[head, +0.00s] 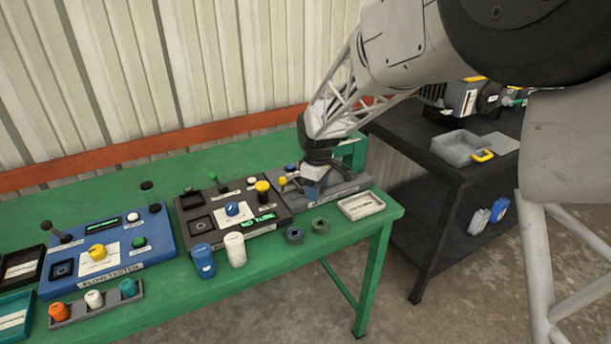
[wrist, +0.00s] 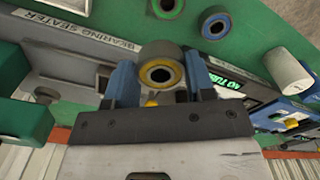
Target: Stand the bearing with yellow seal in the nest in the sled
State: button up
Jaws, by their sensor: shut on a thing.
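My gripper (wrist: 162,88) has blue fingers and is shut on the bearing with yellow seal (wrist: 147,52). The bearing is a dark grey ring with a yellow band around its bore, and its open face shows in the wrist view. In the head view my gripper (head: 311,187) is over the grey bearing seater (head: 350,188) at the right end of the green table; the held bearing cannot be made out there. The seater's label side also shows in the wrist view (wrist: 60,65). I cannot clearly make out the sled or its nest behind the gripper.
Two other rings, one blue-sealed (head: 294,236) and one greenish (head: 320,226), lie in front of the seater. A pale tray (head: 361,205) is at its right. A black panel (head: 204,198), with a blue and a white container (head: 235,249) before it, stands left.

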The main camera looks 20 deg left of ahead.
jog(key=w+a, duration=0.2)
jog(key=w, duration=0.2)
jog(key=w+a+f, duration=0.1)
jog(key=w+a, duration=0.1)
jog(key=w, duration=0.2)
jog(key=w+a, duration=0.3)
jog(key=w, duration=0.1)
jog(key=shift+w+f, duration=0.15)
jog(key=shift+w, duration=0.25)
jog(key=shift+f, duration=1.7)
jog(key=shift+f, duration=0.1)
jog(key=o, duration=1)
jog(key=shift+f, duration=0.1)
jog(key=shift+o, duration=0.2)
notch_tip(320, 180, up, 12)
jog(key=shift+r, duration=0.2)
